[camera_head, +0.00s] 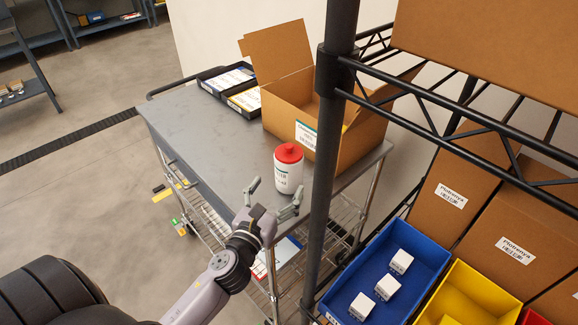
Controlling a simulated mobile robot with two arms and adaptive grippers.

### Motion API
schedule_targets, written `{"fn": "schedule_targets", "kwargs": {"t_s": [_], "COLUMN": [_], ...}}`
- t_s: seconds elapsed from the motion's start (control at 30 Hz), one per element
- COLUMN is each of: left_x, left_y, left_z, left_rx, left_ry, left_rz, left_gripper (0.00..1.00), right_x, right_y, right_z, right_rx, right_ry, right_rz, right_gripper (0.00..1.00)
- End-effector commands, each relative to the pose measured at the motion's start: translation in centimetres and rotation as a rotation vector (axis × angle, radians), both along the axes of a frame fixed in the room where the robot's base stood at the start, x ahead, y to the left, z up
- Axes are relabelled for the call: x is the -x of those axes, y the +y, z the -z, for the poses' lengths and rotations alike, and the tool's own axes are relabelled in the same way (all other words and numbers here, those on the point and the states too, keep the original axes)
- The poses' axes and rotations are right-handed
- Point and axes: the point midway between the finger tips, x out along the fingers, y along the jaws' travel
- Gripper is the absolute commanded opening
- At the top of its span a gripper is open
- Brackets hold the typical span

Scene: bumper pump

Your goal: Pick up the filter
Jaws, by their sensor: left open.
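The filter, which I take to be the white cylinder with a red cap (288,172), stands upright on the grey cart top (200,140), near its front right edge. Its label is too small to read fully. My left gripper (270,192) is open, its two fingers spread just in front of and slightly below the filter in the picture. The fingers look apart from it, and nothing is between them. My right gripper is not in view.
An open cardboard box (345,138) stands right behind the filter. Black trays (207,82) with boxes lie at the cart's back. A black rack post (327,150) rises close on the right. Blue (413,254) and yellow (470,290) bins sit lower right. The cart's left side is clear.

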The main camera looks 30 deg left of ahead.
Motion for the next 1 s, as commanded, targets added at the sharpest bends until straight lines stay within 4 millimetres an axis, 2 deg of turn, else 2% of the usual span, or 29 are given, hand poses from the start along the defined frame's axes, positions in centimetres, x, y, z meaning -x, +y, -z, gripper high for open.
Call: {"fn": "schedule_targets", "kwargs": {"t_s": [0.1,0.33,0.6,0.9,1.0], "left_x": [-1.6,-3.1,-6.8,-7.4,-7.4], "left_y": [0.1,0.3,0.6,0.6,0.6], "left_z": [-0.1,-0.2,-0.4,-0.2,-0.2], "left_rx": [0.0,0.001,0.001,0.001,0.001], "left_ry": [-0.001,0.0,0.0,0.001,0.001], "left_rz": [0.0,-0.001,-0.001,0.0,0.0], "left_gripper": [0.81,0.81,0.81,0.81,0.76], "right_x": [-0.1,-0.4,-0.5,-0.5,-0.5], "right_y": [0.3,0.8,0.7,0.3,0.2], "right_z": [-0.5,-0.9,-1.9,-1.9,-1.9], "right_rx": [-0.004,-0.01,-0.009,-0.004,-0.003], "right_ry": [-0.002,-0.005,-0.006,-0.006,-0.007], "right_rz": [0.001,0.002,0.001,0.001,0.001], "right_gripper": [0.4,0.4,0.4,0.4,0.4]}}
